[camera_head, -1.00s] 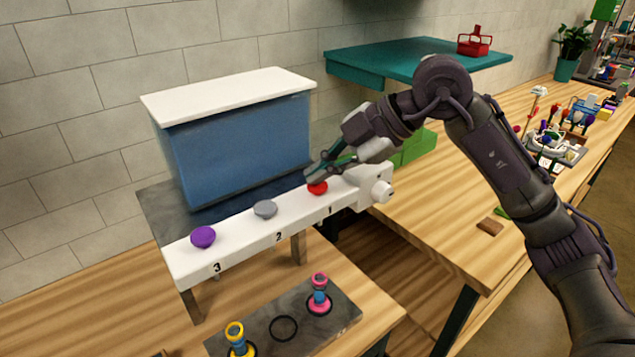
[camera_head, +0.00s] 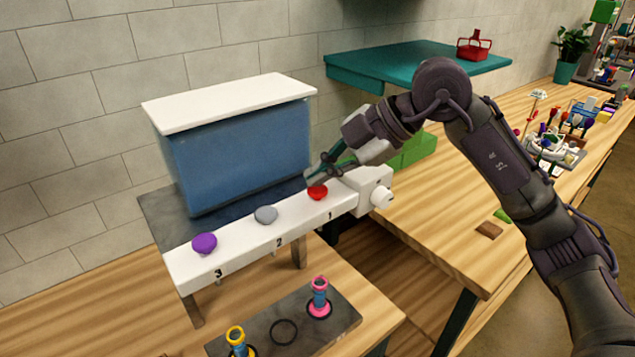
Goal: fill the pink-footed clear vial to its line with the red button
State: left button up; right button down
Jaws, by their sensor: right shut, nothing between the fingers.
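The red button (camera_head: 317,192) is on top of the white dispenser bar (camera_head: 265,236), at the spot marked 1. My right gripper (camera_head: 311,181) is shut and empty, with its fingertips just above the button. I cannot tell whether they touch it. The pink-footed vial (camera_head: 320,296) stands upright on the dark plate (camera_head: 345,317) in front of the bar, with a pink top and blue in its middle. Its fill line is too small to make out. My left gripper is not in view.
A grey button (camera_head: 265,214) and a purple button (camera_head: 204,243) sit further left on the bar. A blue tank (camera_head: 240,150) stands behind it. A yellow-topped vial (camera_head: 236,337) and an empty ring (camera_head: 284,331) are on the plate.

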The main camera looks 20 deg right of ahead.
aim_at(321, 189)
jog(key=shift+r, duration=0.4)
jog(key=shift+r, duration=0.1)
notch_tip(321, 189, up, 5)
jog(key=p, duration=0.4)
jog(key=shift+p, duration=0.35)
dwell(2.2)
